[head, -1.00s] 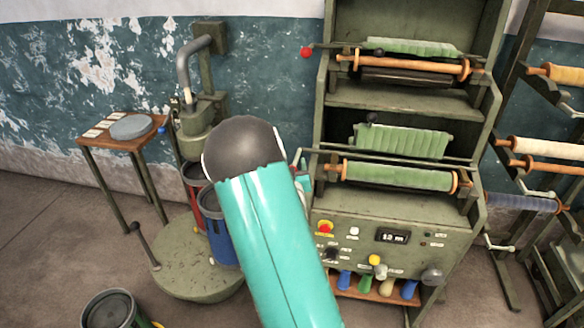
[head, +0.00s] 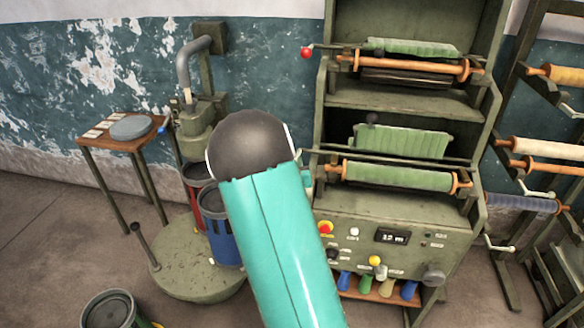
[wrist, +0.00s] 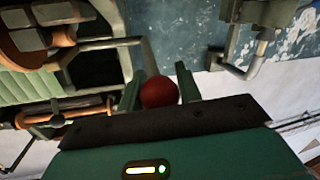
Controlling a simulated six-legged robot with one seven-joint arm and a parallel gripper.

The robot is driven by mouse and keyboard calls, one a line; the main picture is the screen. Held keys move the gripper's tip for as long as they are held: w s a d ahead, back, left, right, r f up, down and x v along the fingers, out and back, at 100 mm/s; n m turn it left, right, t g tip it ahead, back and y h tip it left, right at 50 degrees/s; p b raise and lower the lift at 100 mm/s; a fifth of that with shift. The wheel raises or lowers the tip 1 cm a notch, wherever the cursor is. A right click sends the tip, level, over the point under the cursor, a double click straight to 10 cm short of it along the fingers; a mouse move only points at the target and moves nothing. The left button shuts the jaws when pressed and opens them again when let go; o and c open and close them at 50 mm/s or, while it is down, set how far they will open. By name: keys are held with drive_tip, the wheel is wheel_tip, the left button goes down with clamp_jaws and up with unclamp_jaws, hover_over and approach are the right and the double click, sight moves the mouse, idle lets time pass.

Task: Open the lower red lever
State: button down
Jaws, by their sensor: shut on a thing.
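The lower red lever's round red knob (wrist: 159,93) sits between the two green fingers of my gripper (wrist: 158,80) in the wrist view. My gripper is shut on it. A thin metal rod runs near the knob in that view. In the head view my own arm hides the gripper and the lower knob. The upper red lever (head: 306,53) shows in the head view, its red knob sticking out left of the upper rollers. The green machine (head: 345,95) with two tiers of rollers carries the levers.
Left of my arm stand a pump-like stand (head: 197,110), a blue can (head: 218,225) and a small wooden table (head: 140,142). A rack of rollers (head: 545,148) stands at the right. The control panel (head: 400,262) is below the lower rollers. Open floor lies at the left.

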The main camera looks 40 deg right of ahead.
drive_tip(key=shift+w+d+r+g+y, duration=0.15)
drive_tip(key=shift+r+g+y, duration=0.25)
drive_tip(key=shift+r, duration=0.45)
drive_tip(key=r, duration=0.1)
drive_tip(key=r+g+y, duration=0.1)
drive_tip(key=d+g+y, duration=0.1)
drive_tip(key=shift+w+d+r+m, duration=0.1)
drive_tip(key=shift+w+r+m, duration=0.2)
drive_tip(key=shift+w+r, duration=0.1)
drive_tip(key=shift+w+d+r+g+y, duration=0.25)
drive_tip(key=shift+d+r+g+y, duration=0.2)
drive_tip(key=shift+r, duration=0.1)
drive_tip(key=shift+w+d+r+g+y, duration=0.2)
drive_tip(key=shift+d+r+g+y, duration=0.15)
drive_tip(key=shift+r+y, duration=0.15)
drive_tip(key=shift+w+d+r+m+g+y, duration=0.3)
drive_tip(key=shift+w+d+r+g+y, duration=0.15)
drive_tip(key=shift+r+g, duration=0.1)
drive_tip(key=shift+w+d+r, duration=0.15)
drive_tip(key=shift+w+r, duration=0.05)
drive_tip(key=shift+r, duration=0.1)
drive_tip(key=shift+w+d+r, duration=0.4)
drive_tip(key=shift+w+d, duration=0.2)
drive_tip(key=shift+d, duration=0.2)
drive_tip(key=shift+f, duration=0.1)
